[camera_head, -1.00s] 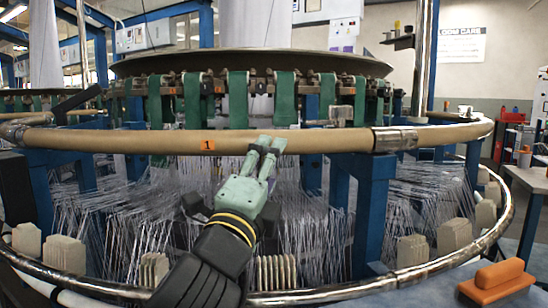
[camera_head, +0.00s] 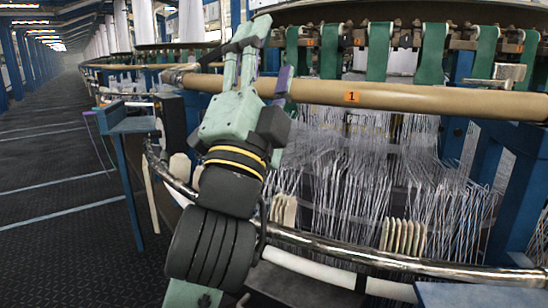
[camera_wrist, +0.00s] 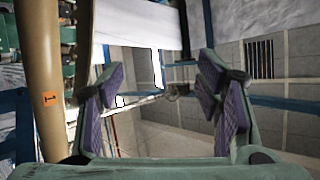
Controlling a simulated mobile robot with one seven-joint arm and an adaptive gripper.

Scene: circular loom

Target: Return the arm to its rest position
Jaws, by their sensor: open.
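My gripper (camera_head: 246,58) is raised at the left of the circular loom in the head view, pointing up in front of the tan ring rail. In the wrist view my gripper (camera_wrist: 165,100) has its purple-padded fingers wide apart with nothing between them. The tan rail (camera_head: 400,97) with the orange "1" label passes behind my gripper in the head view. The rail (camera_wrist: 40,60) runs along the left edge of the wrist view, beside the fingers. I cannot tell whether any part of my arm touches the rail.
A polished metal lower ring (camera_head: 380,258) runs around the loom's front, with white thread strands (camera_head: 330,170) above it. Blue posts (camera_head: 525,190) support the loom. A blue stand (camera_head: 130,125) is at left. The dark aisle floor (camera_head: 60,190) is clear.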

